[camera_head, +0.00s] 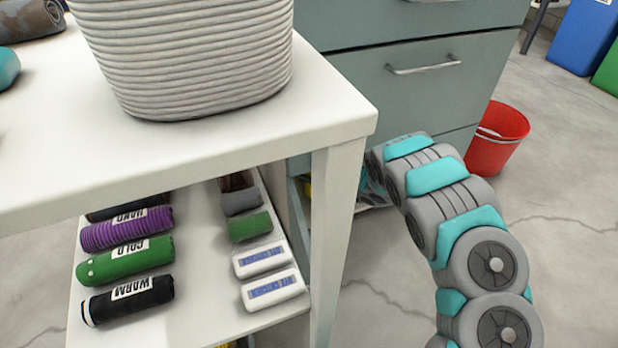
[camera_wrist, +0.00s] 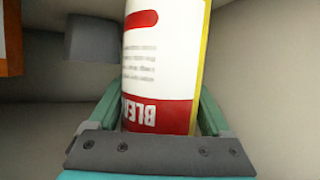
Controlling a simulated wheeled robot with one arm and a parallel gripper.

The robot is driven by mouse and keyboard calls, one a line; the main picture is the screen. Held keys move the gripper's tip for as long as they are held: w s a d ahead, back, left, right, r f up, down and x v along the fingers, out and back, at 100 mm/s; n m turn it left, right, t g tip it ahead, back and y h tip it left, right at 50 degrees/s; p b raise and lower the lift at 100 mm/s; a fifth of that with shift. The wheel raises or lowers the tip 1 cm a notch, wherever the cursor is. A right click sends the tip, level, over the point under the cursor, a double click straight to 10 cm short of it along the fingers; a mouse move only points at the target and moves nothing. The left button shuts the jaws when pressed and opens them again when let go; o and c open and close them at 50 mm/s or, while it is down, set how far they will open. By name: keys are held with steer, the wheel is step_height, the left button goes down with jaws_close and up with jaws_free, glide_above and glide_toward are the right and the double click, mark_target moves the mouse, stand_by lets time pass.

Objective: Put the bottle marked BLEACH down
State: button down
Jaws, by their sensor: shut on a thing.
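The bottle marked BLEACH (camera_wrist: 165,60) fills the middle of the wrist view. It has a white and red label with a yellow edge, and its lettering shows upside down. My gripper (camera_wrist: 162,115) is shut on it, with one teal finger on each side. The bottle's ends are cut off or hidden, so I cannot tell whether it touches a surface. In the head view my arm reaches behind the white table leg toward the grey-green cabinet (camera_head: 430,85), and there my gripper and the bottle are hidden.
In the wrist view a grey block-like thing (camera_wrist: 92,38) is left of the bottle, and an orange-edged thing (camera_wrist: 10,55) is at the far left. A white table (camera_head: 335,95) carries a ribbed basket (camera_head: 190,60); its lower shelf holds labelled rolls (camera_head: 128,262). A red bucket (camera_head: 498,138) stands by the cabinet.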

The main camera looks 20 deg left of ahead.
step_height(320, 180, down, 3)
steer(key=shift+f+b, duration=0.1)
steer(key=shift+b, duration=0.25)
jaws_free()
steer(key=p+v, duration=0.1)
steer(key=v, duration=1.1)
steer(key=shift+p, duration=0.35)
steer(key=shift+d, duration=0.1)
